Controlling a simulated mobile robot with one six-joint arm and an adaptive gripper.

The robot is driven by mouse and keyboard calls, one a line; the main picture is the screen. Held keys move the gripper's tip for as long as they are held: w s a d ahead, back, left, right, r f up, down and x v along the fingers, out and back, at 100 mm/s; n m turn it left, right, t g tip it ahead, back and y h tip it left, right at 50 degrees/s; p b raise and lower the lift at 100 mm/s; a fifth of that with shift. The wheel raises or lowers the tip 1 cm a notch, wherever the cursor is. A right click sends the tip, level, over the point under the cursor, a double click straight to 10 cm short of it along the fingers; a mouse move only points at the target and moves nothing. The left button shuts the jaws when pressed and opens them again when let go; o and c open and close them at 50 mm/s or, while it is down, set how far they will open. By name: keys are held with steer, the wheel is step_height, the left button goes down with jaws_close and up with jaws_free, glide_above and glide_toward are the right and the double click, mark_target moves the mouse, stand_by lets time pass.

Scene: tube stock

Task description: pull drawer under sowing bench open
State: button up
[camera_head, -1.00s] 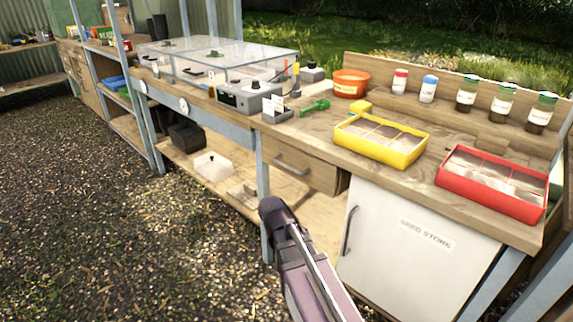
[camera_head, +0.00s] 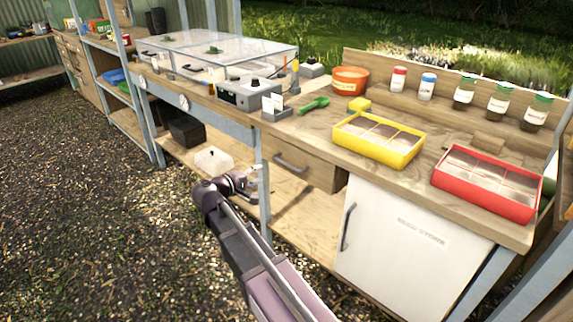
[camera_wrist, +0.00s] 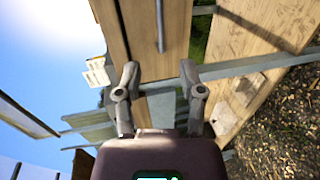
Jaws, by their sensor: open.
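The wooden drawer (camera_head: 312,171) sits under the sowing bench (camera_head: 330,128), with a grey bar handle (camera_head: 290,163) across its front. It looks shut in the head view. In the wrist view the drawer front (camera_wrist: 176,62) is turned on its side, and its handle (camera_wrist: 160,25) lies ahead of the space between my fingers. My gripper (camera_head: 243,183) is left of the drawer and lower than its handle, near the blue-grey bench leg. In the wrist view my gripper (camera_wrist: 158,78) has its two fingers apart and empty, not touching the handle.
The bench leg (camera_head: 264,190) stands close to my gripper. A lower wooden shelf (camera_head: 305,222) holds a pale tub (camera_head: 213,160) and a dark box (camera_head: 187,131). The white seed store door (camera_head: 400,245) is right of the drawer. Gravel floor (camera_head: 90,220) is open to the left.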

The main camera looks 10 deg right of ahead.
mark_target(286, 165)
steer(key=shift+w+d, duration=0.1)
steer(key=shift+b+x, duration=1.45)
steer(key=shift+x, duration=5.35)
jaws_close()
steer(key=shift+d, duration=0.1)
